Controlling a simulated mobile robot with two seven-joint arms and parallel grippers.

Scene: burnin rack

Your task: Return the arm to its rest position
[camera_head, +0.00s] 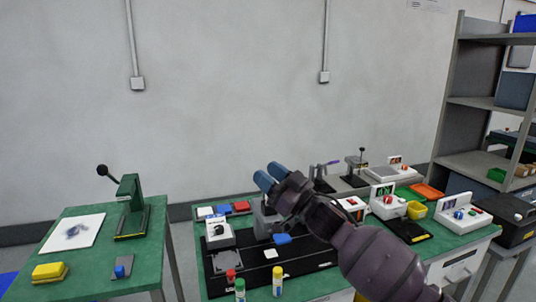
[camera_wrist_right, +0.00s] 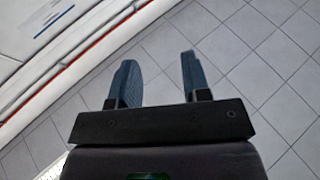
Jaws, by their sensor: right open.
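My right gripper (camera_head: 268,177) is raised above the green workbench in the head view, with its two blue fingers pointing up and to the left. In the right wrist view the gripper (camera_wrist_right: 158,82) is open, with an empty gap between the fingers. My right arm comes in from the lower right and hides part of the bench. My left gripper is not in view.
A left table (camera_head: 83,278) carries a lever press (camera_head: 131,209). Grey shelving (camera_head: 480,105) stands at right.

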